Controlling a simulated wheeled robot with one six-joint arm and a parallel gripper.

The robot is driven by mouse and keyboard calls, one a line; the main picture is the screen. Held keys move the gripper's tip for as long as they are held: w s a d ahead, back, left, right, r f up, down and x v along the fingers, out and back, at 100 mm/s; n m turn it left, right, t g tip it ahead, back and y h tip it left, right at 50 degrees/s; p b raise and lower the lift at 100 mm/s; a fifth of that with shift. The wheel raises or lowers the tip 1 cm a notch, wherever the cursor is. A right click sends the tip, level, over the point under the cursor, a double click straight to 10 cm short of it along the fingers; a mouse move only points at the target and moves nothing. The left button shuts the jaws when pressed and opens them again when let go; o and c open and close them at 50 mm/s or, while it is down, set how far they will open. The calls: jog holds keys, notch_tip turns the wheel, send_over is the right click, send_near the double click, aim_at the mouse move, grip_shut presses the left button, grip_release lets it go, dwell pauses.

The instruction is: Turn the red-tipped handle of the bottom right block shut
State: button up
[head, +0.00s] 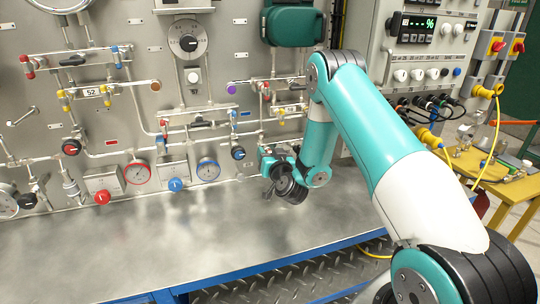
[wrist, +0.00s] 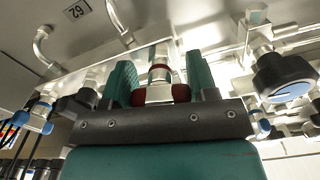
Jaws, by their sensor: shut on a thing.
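In the wrist view, my gripper (wrist: 163,80) has its two green ribbed fingers on either side of a metal handle with dark red tips (wrist: 180,93). The fingers are closed on this red-tipped handle, which lies crosswise in front of the jaw bar. A metal stem with a red ring rises behind it. In the head view, my gripper (head: 268,158) is at the panel's lower right, just above the steel shelf. The arm and gripper hide the bottom right block there, so the handle's angle is not clear.
In the wrist view, a black knob with a blue and white face (wrist: 285,82) stands close right, and a blue-tipped handle (wrist: 35,122) is at left. The steel shelf (head: 200,235) is bare.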

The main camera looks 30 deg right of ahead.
jog(key=m, duration=0.4)
jog(key=shift+m, duration=0.3)
jog(key=m+b, duration=0.1)
jog(key=m, duration=0.2)
jog(key=shift+f+m, duration=0.1)
jog(key=shift+m, duration=0.2)
jog(key=m, duration=0.4)
jog(key=shift+m+b, duration=0.35)
jog(key=shift+m, duration=1.35)
jog(key=o, duration=0.9)
jog(key=shift+o, duration=0.2)
